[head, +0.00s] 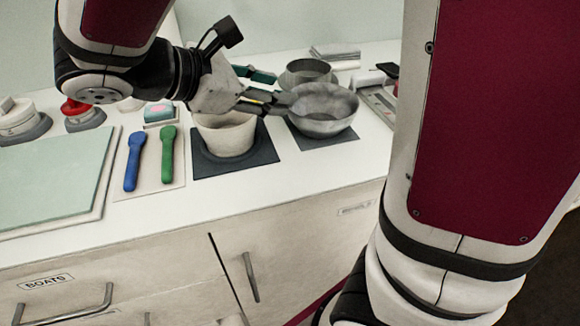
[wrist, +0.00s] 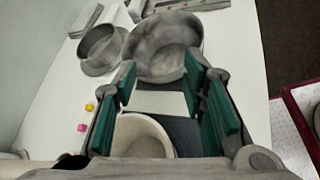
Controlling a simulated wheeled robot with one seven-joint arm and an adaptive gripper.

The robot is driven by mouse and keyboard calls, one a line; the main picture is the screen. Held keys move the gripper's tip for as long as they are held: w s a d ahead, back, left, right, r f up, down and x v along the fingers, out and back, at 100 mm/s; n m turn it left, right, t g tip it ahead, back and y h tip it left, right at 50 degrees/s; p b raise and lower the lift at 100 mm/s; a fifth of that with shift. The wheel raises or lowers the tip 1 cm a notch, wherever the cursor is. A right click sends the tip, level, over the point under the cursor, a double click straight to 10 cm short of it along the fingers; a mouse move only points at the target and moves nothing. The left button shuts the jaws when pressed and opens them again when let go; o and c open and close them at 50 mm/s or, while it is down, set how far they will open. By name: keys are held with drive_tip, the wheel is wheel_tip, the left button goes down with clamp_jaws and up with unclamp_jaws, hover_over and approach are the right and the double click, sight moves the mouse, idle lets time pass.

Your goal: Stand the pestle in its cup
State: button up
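I cannot pick out a pestle for sure in either view. A cream cup-like vessel (head: 225,138) stands upright on a dark square mat (head: 262,150) on the counter; its rim also shows low in the wrist view (wrist: 165,131). I cannot tell whether it is the pestle's cup. My gripper (head: 272,89) is above this vessel and points toward a grey metal bowl (head: 325,128). In the wrist view, its green-padded fingers (wrist: 160,82) are spread apart with nothing between them. My gripper and wrist hide part of the cream vessel's top.
A smaller grey bowl (head: 305,66) stands behind the metal bowl. A blue spatula-like tool (head: 133,165) and a green one (head: 168,160) lie left of the cream vessel. A pale green board (head: 50,180) lies far left. A red-topped item (head: 78,108) stands behind it.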

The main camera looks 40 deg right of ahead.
drive_tip(key=s+d+f+m+g+y, duration=0.1)
drive_tip(key=s+f+m+g+y, duration=0.15)
drive_tip(key=s+m+y, duration=0.85)
drive_tip(key=s+a+f+m+t+y, duration=0.1)
drive_tip(key=s+a+f+m+t, duration=0.1)
drive_tip(key=s+a, duration=0.4)
drive_tip(key=s+m, duration=0.1)
drive_tip(key=s, duration=0.2)
drive_tip(key=shift+f+t+y, duration=0.3)
drive_tip(key=shift+t, duration=0.05)
wheel_tip(320, 180, up, 17)
drive_tip(key=t+p, duration=0.3)
drive_tip(key=p, duration=1.2)
drive_tip(key=shift+f, duration=0.15)
